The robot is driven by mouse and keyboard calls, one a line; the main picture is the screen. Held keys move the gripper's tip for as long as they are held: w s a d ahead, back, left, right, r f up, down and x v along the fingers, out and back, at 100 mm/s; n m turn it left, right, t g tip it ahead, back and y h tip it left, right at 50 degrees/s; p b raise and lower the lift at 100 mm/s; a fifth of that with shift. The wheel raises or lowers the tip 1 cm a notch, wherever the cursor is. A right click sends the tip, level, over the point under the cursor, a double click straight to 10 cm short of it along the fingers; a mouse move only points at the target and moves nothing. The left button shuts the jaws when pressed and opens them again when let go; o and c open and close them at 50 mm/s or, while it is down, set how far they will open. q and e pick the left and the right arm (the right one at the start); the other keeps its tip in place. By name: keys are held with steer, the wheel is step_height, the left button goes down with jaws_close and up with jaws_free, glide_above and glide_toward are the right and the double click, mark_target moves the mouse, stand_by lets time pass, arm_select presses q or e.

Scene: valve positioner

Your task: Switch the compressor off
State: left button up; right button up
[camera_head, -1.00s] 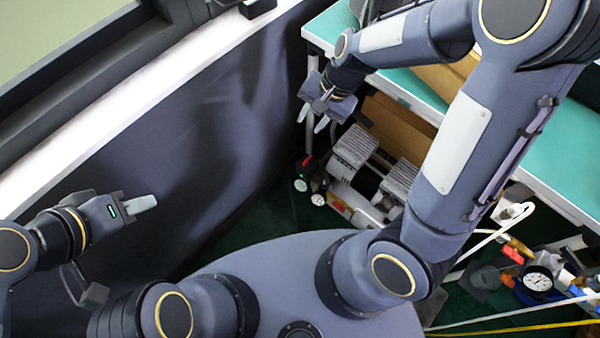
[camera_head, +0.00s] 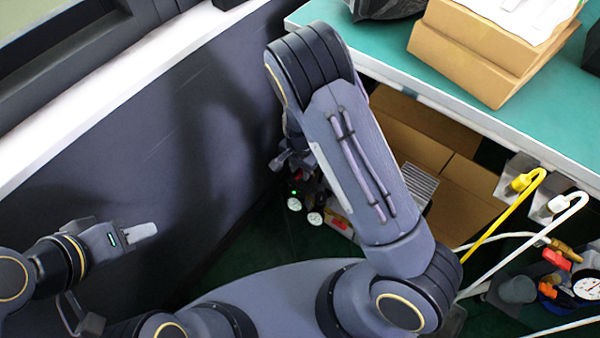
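The compressor (camera_head: 418,188) stands on the floor under the teal table, mostly hidden behind my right arm; part of its ribbed grey body shows right of the arm. Two round white gauges (camera_head: 294,204) and a small green light show at its left end, near the wall. My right gripper (camera_head: 280,163) is partly hidden behind my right arm, above and slightly left of the gauges; its fingers are too hidden to judge. My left gripper (camera_head: 140,232) is at the left, away from the compressor; its fingertips show as one pale block, so its opening is unclear.
The teal table (camera_head: 420,90) holds cardboard boxes (camera_head: 480,55) and overhangs the compressor. More brown boxes (camera_head: 425,130) are beneath it. A dark wall (camera_head: 150,160) with a white ledge runs along the left. Yellow and white hoses, a red-handled valve and a gauge (camera_head: 588,288) are at right.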

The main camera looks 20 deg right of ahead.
steer(key=shift+f, duration=0.5)
steer(key=shift+c, duration=0.3)
jaws_close()
